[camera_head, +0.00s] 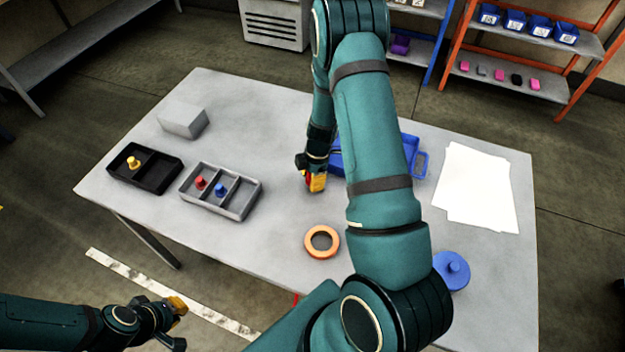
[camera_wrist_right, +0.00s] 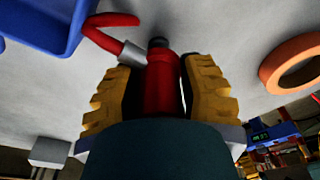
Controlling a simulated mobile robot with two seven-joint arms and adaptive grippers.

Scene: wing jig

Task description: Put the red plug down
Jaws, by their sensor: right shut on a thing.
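My right gripper (camera_head: 316,182) is low over the middle of the table; its yellow fingers are shut on a red cylindrical thing (camera_wrist_right: 162,85) with a dark tip. A red hooked piece with a grey collar (camera_wrist_right: 110,30) shows beside its upper end; I cannot tell whether they are joined. A red plug (camera_head: 200,182) stands in the left part of the grey divided tray (camera_head: 232,211), apart from both grippers. A blue plug (camera_head: 221,190) stands in that tray too. My left gripper (camera_head: 178,322) is open and empty, in front of the table.
A black tray (camera_head: 160,176) with a yellow plug (camera_head: 133,162) and a grey block (camera_head: 183,122) are at left. An orange ring (camera_head: 322,241) lies near the front. A blue bin (camera_head: 411,150), white papers (camera_head: 476,186) and a blue knobbed disc (camera_head: 452,270) are right. Bare table separates tray and right gripper.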

